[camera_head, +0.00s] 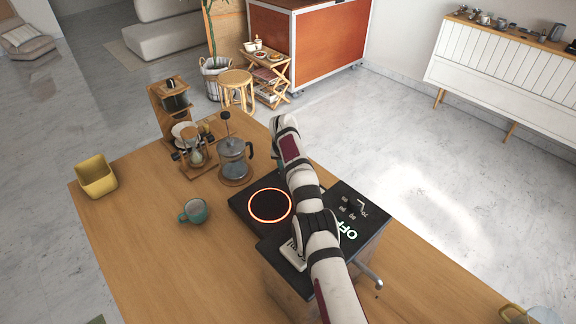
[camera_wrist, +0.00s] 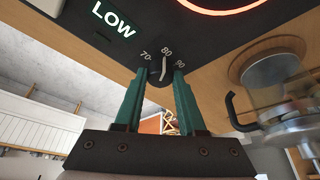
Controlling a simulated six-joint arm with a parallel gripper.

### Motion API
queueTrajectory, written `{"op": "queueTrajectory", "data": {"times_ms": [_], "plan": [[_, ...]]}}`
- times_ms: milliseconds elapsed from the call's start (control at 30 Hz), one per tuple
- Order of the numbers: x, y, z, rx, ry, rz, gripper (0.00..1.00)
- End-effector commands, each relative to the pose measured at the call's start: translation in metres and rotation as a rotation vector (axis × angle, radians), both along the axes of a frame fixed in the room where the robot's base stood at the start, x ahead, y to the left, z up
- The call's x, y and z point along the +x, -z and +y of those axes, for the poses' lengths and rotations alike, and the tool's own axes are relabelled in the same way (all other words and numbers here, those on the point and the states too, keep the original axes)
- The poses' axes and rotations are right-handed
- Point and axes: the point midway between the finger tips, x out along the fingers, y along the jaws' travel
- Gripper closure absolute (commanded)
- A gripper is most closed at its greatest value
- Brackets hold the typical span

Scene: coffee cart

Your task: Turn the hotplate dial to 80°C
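The hotplate (camera_head: 244,209) sits on the wooden counter with its heating ring (camera_head: 269,205) glowing orange-red. In the wrist view its lit sign reads LOW (camera_wrist: 113,19). The small dark dial (camera_wrist: 160,83) is at the hotplate's edge, near the marks 70, 80 (camera_wrist: 166,51) and 90. Its pale pointer (camera_wrist: 163,68) points about at 80. My gripper (camera_wrist: 160,73) has its two green fingers apart, one on each side of the dial. I cannot tell whether they touch it. In the head view my arm crosses the hotplate, and the dial and fingertips are hidden.
A French press (camera_head: 233,160) stands close beside the hotplate. A teal mug (camera_head: 194,211), a yellow container (camera_head: 97,177) and a wooden coffee stand (camera_head: 172,112) are further left. The front-left counter is clear.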

Motion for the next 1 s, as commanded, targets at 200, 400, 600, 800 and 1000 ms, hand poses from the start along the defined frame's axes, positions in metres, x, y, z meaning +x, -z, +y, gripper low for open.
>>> {"op": "queueTrajectory", "data": {"times_ms": [200, 400, 600, 800, 1000], "plan": [[-0.001, 0.000, 0.000, 0.002, 0.001, 0.003, 0.31], [0.000, 0.000, 0.000, 0.001, 0.000, 0.003, 0.31], [0.000, -0.020, 0.000, 0.001, 0.000, 0.000, 0.31], [-0.003, -0.050, -0.013, -0.002, 0.001, 0.005, 0.31], [-0.019, -0.076, -0.054, 0.002, 0.006, 0.000, 0.31]]}}
